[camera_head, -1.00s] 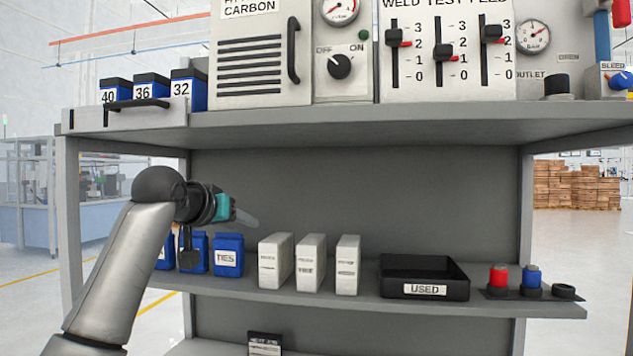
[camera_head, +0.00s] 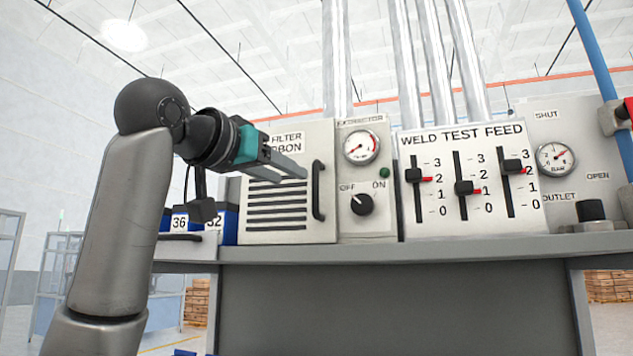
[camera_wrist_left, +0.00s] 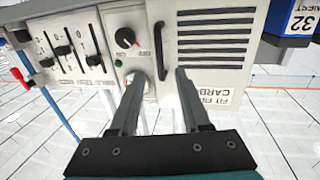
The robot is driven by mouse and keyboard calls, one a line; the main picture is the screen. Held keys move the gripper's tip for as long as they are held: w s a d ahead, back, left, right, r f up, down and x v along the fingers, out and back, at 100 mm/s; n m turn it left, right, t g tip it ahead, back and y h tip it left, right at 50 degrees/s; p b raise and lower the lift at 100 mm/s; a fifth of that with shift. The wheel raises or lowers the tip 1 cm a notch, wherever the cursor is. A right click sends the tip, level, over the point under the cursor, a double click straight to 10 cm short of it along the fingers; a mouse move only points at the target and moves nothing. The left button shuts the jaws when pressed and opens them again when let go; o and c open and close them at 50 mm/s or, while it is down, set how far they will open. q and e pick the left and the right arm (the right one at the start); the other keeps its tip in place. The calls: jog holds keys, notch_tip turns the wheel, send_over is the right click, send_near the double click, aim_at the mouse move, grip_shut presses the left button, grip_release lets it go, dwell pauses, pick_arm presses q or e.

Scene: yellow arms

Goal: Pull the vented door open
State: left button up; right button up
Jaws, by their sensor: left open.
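The vented door (camera_head: 288,231) is a pale panel with dark horizontal slots and the label "FILTER CARBON", partly covered by my gripper. It looks shut. Its black upright bar handle (camera_head: 318,190) is on its right side. My left gripper (camera_head: 304,173) is open and empty, its fingers pointing right across the door toward the handle. In the left wrist view, which is upside down, the handle (camera_wrist_left: 160,38) lies beyond the open fingertips (camera_wrist_left: 158,72), in line with the gap between them. The fingers look apart from the handle. My right gripper is not in view.
Right of the door stand a panel with a gauge (camera_head: 361,147) and a black knob (camera_head: 362,204), then a slider panel (camera_head: 437,220). Blue numbered boxes (camera_head: 229,226) stand left of the door. The shelf (camera_head: 400,250) runs below.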

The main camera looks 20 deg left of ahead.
aim_at(313, 187)
pick_arm(q)
jog(key=p+x, duration=0.3)
jog(key=x, duration=0.6)
jog(key=shift+w+d, duration=0.15)
jog(key=shift+w, duration=0.15)
jog(key=shift+w+d+p, duration=0.1)
jog(key=shift+w+p, duration=0.25)
jog(key=shift+w, duration=0.1)
grip_shut()
jog(key=shift+s, duration=0.1)
dwell(0.4)
